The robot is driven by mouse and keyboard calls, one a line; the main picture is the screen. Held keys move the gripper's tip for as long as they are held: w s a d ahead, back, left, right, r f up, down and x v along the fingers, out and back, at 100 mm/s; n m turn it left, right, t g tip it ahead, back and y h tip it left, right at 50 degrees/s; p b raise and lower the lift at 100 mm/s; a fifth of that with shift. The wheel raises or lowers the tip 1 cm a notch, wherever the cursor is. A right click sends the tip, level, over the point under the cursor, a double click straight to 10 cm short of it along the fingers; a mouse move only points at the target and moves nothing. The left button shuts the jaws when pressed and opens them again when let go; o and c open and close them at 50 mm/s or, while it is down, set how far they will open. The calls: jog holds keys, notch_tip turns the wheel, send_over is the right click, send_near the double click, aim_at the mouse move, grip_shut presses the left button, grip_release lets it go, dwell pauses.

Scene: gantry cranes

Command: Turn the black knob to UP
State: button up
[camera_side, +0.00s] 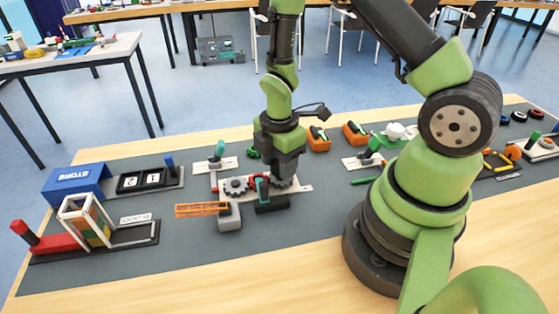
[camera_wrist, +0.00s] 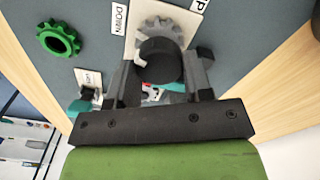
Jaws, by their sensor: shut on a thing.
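The black knob (camera_wrist: 158,62) shows in the wrist view between the fingers of my gripper (camera_wrist: 162,72), which is shut on it. A small white mark on the knob's left edge faces the side of the DOWN label (camera_wrist: 119,17). The UP label (camera_wrist: 199,5) is partly cut off at the top; only its P shows. A grey gear (camera_wrist: 160,30) lies just beyond the knob on a white plate. In the side view my gripper (camera_side: 281,172) points down at the geared plate, and its fingers hide the knob.
An orange crane jib (camera_side: 202,210) on a grey block stands left of my gripper. A loose green gear (camera_wrist: 57,38) lies nearby. A blue box (camera_side: 76,183) and a red-and-white gantry frame (camera_side: 84,222) stand at the left. Orange blocks (camera_side: 318,139) are behind. The mat's front is clear.

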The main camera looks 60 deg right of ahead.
jog(key=m, duration=0.4)
jog(key=shift+w+m, duration=0.1)
jog(key=shift+m, duration=0.2)
jog(key=m, duration=0.5)
jog(key=shift+w+d, duration=0.1)
jog(key=m, duration=0.5)
jog(key=shift+d+m, duration=0.15)
jog(key=shift+m, duration=0.25)
jog(key=m, duration=0.4)
jog(key=shift+d+m, duration=0.1)
jog(key=shift+m, duration=0.3)
jog(key=o, duration=0.9)
jog(key=shift+r, duration=0.1)
notch_tip(320, 180, up, 10)
jog(key=shift+f, duration=0.1)
